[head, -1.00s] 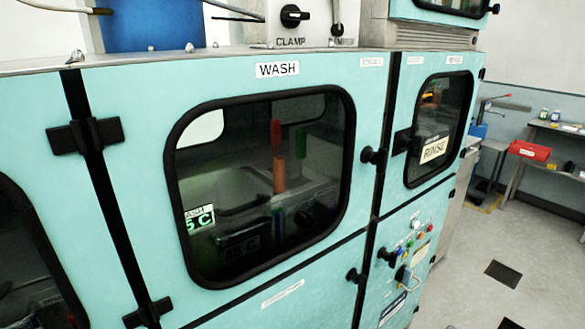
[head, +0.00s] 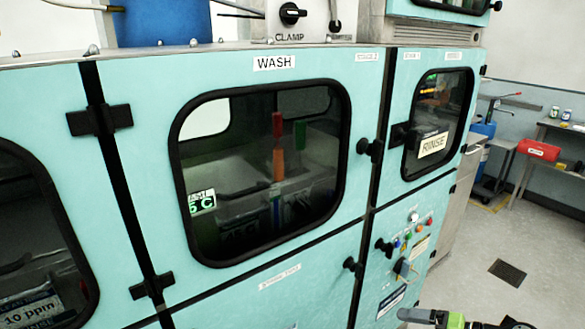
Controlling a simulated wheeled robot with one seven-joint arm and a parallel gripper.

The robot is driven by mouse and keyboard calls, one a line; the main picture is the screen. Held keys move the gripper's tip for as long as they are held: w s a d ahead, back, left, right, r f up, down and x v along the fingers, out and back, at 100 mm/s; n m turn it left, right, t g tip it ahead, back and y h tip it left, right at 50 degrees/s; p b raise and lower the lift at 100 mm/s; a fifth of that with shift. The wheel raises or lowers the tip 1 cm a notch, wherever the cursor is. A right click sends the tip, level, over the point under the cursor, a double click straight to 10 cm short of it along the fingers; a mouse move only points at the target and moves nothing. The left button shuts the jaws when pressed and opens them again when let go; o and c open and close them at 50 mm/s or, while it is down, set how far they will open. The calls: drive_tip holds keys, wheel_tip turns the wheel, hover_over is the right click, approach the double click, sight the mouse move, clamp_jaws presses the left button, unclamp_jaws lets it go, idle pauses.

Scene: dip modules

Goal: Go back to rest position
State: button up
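A dark and grey part with green patches, which looks like the end of my arm with my gripper (head: 425,316), enters at the bottom right edge of the head view. It is cut off by the frame, and I cannot make out two separate fingertips or anything held. It appears in front of the floor and the lower right of the teal cabinet (head: 318,290).
The cabinet's WASH door (head: 265,165) and RINSE door (head: 438,120) are shut. Dark door knobs (head: 370,149) and a small control panel (head: 405,250) stick out. Grey floor (head: 465,245) is open at right. A red box (head: 539,150) sits on a far bench.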

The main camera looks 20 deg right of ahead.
drive_tip(key=a+r+n+g+h, duration=0.2)
drive_tip(key=a+r+n+g, duration=0.15)
drive_tip(key=a, duration=0.45)
drive_tip(key=a+r+n+g+h, duration=0.3)
drive_tip(key=a+r+g, duration=0.15)
drive_tip(key=a, duration=0.35)
drive_tip(key=s+a+r+n+t+h, duration=0.1)
drive_tip(key=s+a+r+t, duration=0.1)
drive_tip(key=s, duration=0.4)
drive_tip(key=s+a+r+n+t+h, duration=0.1)
drive_tip(key=s+a+r+n+h, duration=0.1)
drive_tip(key=s+a+r, duration=0.3)
drive_tip(key=shift+s+a+r+t+h, duration=0.2)
drive_tip(key=shift+s+r+t+h, duration=0.15)
drive_tip(key=shift+s+r, duration=0.55)
drive_tip(key=shift+s+f, duration=0.1)
